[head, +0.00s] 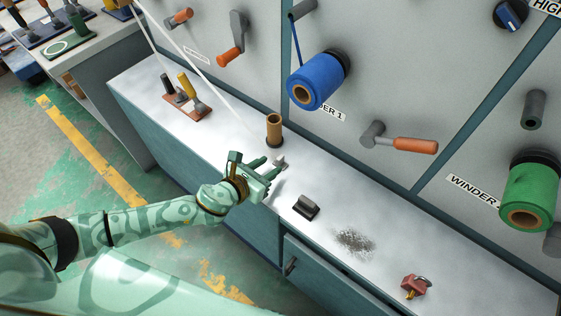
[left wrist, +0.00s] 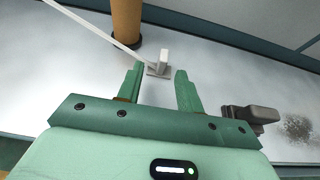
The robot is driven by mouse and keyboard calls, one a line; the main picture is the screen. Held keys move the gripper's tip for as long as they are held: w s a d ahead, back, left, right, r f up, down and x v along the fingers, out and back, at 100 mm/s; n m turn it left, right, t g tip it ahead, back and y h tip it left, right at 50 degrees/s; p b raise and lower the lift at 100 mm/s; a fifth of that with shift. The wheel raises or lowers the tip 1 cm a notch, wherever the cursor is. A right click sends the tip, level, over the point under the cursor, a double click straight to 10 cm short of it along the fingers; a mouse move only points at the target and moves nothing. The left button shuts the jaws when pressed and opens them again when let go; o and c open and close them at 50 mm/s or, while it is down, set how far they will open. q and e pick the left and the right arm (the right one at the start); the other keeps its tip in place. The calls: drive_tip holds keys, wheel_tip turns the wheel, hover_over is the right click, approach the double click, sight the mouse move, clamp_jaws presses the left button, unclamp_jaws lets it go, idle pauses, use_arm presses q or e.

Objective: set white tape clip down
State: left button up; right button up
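The white tape clip (left wrist: 163,57) is a small pale block on a flat foot. It appears to stand upright on the grey metal counter top (left wrist: 60,88), just beyond and between my left fingertips. In the head view the clip (head: 280,161) is partly hidden by my left gripper (head: 273,169). In the left wrist view the left gripper's fingers (left wrist: 160,72) are spread, with a gap between them and the clip. A white tape strip (left wrist: 98,25) runs down from the upper left to the clip. My right gripper is not in view.
A brown cylinder (head: 274,130) stands just behind the clip. A dark grey block (head: 306,207), a dark speckled patch (head: 354,240) and a red padlock (head: 413,287) lie to the right. A tool stand (head: 186,101) is at left. Blue (head: 314,84) and green (head: 530,195) rolls jut from the wall.

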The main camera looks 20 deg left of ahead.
sight(277, 161)
use_arm(q)
drive_tip(key=b+x, duration=0.1)
drive_tip(key=x, duration=0.3)
drive_tip(key=shift+w+d+f, duration=0.1)
drive_tip(key=shift+d, duration=0.1)
clamp_jaws()
